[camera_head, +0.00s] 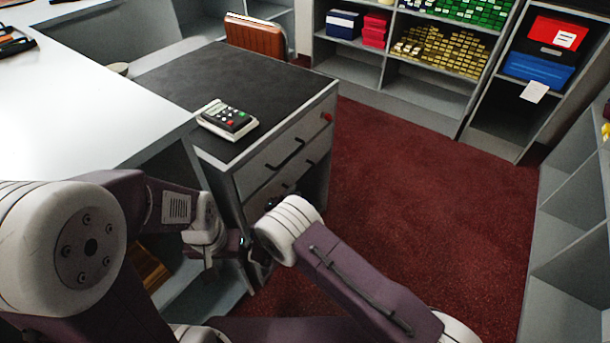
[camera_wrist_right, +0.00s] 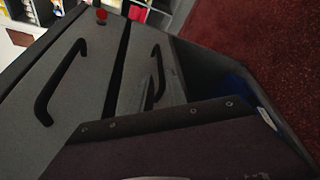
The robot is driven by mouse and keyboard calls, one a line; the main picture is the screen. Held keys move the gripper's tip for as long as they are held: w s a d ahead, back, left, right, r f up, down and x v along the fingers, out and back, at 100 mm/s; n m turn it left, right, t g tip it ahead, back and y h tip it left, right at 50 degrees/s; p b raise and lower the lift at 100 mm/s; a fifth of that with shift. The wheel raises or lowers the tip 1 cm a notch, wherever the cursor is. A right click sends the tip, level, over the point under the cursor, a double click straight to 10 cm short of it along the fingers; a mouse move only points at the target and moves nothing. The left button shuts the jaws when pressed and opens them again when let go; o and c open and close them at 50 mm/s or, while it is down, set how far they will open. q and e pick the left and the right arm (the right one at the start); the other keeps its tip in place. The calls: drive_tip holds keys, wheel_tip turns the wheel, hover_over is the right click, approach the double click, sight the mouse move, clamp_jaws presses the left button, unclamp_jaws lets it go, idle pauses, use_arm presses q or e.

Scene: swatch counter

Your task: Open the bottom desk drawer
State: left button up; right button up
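The grey desk (camera_head: 226,178) has a dark top and stacked drawers. In the head view, the top drawer handle (camera_head: 285,155) and a lower handle (camera_head: 311,163) show; my right arm hides much of the front below. In the right wrist view, the upper handle (camera_wrist_right: 61,82) and second handle (camera_wrist_right: 157,78) are dark bars. Past them, the bottom drawer (camera_wrist_right: 207,63) appears pulled out, with something blue inside. My right gripper (camera_head: 249,243) is near the lower drawer front, largely hidden. My left gripper (camera_head: 205,258) hangs left of it. Neither opening is clear.
A calculator (camera_head: 229,118) lies on the desk top. A white counter (camera_head: 85,95) stands at the left, and a brown chair (camera_head: 255,37) behind the desk. Shelves (camera_head: 440,95) line the back and right. The red carpet (camera_head: 430,190) right of the desk is clear.

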sight(301, 179)
drive_tip(key=b+x, duration=0.3)
drive_tip(key=x, duration=0.5)
drive_tip(key=shift+d+f, duration=0.1)
drive_tip(key=shift+f, duration=0.05)
drive_tip(key=shift+w+d, duration=0.15)
drive_tip(key=shift+w, duration=0.35)
clamp_jaws()
idle(0.6)
